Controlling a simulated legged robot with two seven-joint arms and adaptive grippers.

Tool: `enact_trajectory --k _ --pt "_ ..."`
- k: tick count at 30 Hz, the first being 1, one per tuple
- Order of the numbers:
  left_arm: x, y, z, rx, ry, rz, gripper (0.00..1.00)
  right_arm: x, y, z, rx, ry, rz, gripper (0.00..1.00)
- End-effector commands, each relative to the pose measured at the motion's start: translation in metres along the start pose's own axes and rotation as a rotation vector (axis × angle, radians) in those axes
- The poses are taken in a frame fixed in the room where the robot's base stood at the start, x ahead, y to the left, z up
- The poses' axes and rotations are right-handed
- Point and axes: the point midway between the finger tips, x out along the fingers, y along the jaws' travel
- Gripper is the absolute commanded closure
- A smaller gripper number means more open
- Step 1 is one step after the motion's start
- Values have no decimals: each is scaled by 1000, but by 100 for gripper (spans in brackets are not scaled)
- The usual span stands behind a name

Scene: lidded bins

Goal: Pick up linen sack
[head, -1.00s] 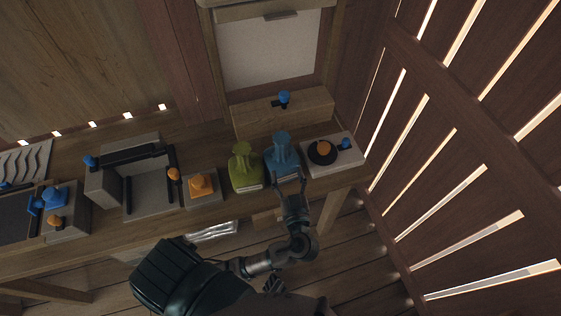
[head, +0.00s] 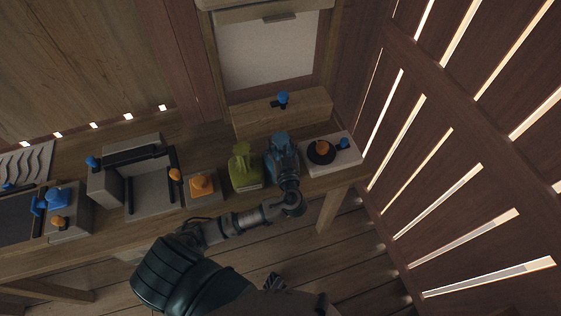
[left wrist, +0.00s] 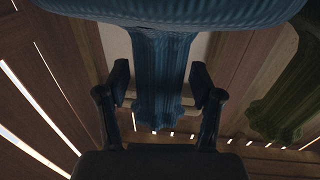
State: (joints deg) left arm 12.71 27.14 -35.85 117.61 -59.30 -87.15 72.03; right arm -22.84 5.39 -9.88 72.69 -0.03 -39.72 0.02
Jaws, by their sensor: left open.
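Two tied sacks stand side by side on the bench, a blue one (head: 279,143) and a green one (head: 243,167). No label tells me which is the linen one. My left gripper (head: 286,168) is at the front of the blue sack, partly hiding its lower body. In the left wrist view the blue sack (left wrist: 160,50) shows between the open fingers of my left gripper (left wrist: 160,80), with gaps on both sides. The green sack (left wrist: 285,100) is off to the right there. A small dark claw-like part (head: 272,283), perhaps my right gripper, shows low in the head view.
A wooden box (head: 300,108) with a blue knob stands behind. A slatted wall (head: 450,150) is at right.

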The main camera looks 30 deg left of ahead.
Motion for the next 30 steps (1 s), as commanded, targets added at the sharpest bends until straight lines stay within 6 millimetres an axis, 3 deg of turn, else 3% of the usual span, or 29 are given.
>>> enact_trajectory --k 2,10,23,30 --pt "0 0 0 0 0 0 34 0 0 0 0 0 0 60" --pt "-1 0 0 0 -1 0 99 0 0 0 0 -2 0 60" --pt "-1 0 -2 -1 1 1 100 0 0 0 0 -1 1 60" --pt "-1 0 -26 -6 1 1 100 0 1 0 0 6 1 60"
